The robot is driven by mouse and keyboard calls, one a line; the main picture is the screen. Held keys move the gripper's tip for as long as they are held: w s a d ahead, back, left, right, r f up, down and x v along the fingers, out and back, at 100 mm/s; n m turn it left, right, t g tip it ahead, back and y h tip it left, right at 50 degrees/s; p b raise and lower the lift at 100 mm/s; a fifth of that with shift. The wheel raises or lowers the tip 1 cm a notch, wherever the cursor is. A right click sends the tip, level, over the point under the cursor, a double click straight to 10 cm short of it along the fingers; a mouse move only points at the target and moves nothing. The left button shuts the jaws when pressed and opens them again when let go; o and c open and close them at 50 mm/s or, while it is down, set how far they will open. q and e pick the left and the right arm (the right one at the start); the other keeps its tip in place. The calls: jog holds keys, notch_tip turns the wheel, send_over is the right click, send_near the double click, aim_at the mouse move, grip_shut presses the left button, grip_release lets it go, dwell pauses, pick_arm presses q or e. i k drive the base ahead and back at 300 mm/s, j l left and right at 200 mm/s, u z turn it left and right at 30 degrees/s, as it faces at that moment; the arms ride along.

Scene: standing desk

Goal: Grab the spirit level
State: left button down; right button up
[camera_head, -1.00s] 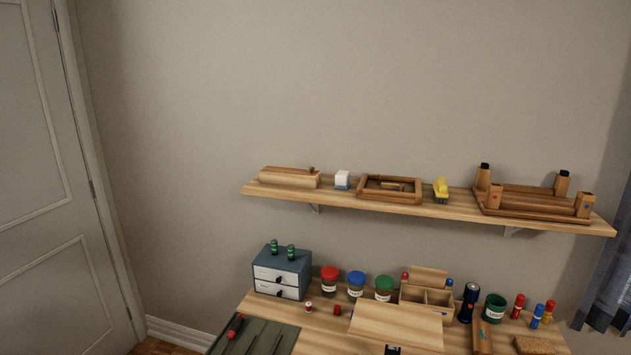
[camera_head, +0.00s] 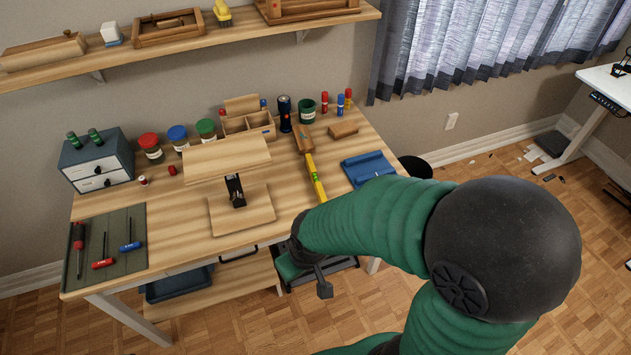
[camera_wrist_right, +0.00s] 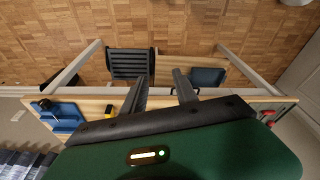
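The spirit level (camera_head: 315,178) is a narrow yellow bar lying on the right part of the wooden desk, pointing toward its front edge. My right arm comes close to its near end. My left gripper is not in view.
A wooden block (camera_head: 304,138) lies just behind the level, and a blue tray (camera_head: 368,168) is to its right. A wooden board with a black clamp-like piece (camera_head: 235,190) is to its left. Jars, a drawer box (camera_head: 97,160) and a shelf (camera_head: 180,45) are farther back.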

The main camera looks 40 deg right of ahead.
aim_at(318, 188)
jog(key=i+z, duration=0.35)
jog(key=i, duration=0.2)
jog(key=i+j+z, duration=0.1)
jog(key=i+z, duration=0.25)
jog(key=i, duration=0.2)
